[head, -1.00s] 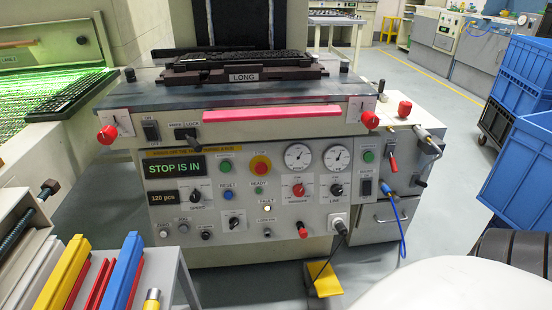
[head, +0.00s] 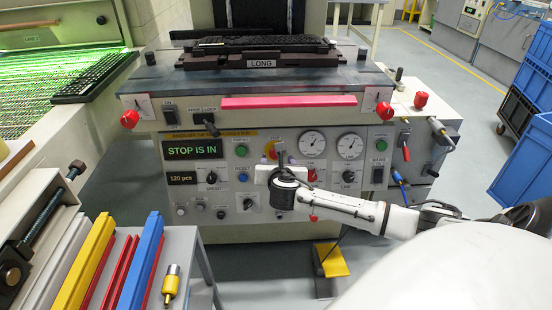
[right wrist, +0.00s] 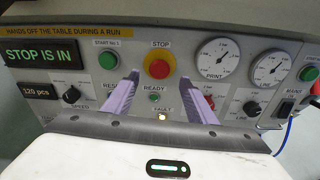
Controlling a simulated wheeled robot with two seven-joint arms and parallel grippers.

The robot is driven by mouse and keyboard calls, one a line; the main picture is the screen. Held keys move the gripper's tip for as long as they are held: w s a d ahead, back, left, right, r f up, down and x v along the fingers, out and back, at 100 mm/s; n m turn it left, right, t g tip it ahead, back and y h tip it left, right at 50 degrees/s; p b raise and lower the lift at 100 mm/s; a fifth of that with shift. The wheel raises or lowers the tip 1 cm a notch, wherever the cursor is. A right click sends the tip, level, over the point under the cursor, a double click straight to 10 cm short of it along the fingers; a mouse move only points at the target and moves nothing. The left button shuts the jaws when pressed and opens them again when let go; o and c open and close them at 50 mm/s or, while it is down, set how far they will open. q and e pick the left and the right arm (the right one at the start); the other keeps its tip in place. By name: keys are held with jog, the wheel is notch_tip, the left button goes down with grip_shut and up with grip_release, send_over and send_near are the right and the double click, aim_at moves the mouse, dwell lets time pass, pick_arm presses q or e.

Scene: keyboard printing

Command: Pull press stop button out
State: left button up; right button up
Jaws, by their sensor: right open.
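The red stop button (right wrist: 159,66) sits on a yellow ring under the label STOP in the right wrist view. In the head view it is partly hidden behind my right gripper. The display (head: 192,149) reads STOP IS IN; it also shows in the right wrist view (right wrist: 40,53). My right gripper (head: 277,158) is in front of the panel, its lilac fingers pointing at it. In the right wrist view the fingers (right wrist: 159,80) are spread, one either side of and below the button, with nothing between them. My left gripper is not in view.
Around the button are a green start button (right wrist: 108,61), two gauges (right wrist: 216,61), a speed knob (right wrist: 71,94) and a lit fault lamp (right wrist: 162,115). A pink bar (head: 288,102) runs along the top edge. A rack of coloured bars (head: 140,262) stands at front left.

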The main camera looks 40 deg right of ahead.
aim_at(276, 157)
pick_arm(q)
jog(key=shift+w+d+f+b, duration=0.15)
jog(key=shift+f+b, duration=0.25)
jog(key=shift+b, duration=0.5)
pick_arm(e)
jog(key=x, duration=0.6)
jog(key=shift+a+f, duration=0.1)
jog(key=shift+s, duration=0.1)
grip_shut()
jog(key=p, duration=0.2)
jog(key=shift+s+a+p, duration=0.3)
jog(key=shift+a+p, duration=0.05)
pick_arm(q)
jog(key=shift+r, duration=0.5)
pick_arm(e)
grip_release()
jog(key=shift+s, duration=0.1)
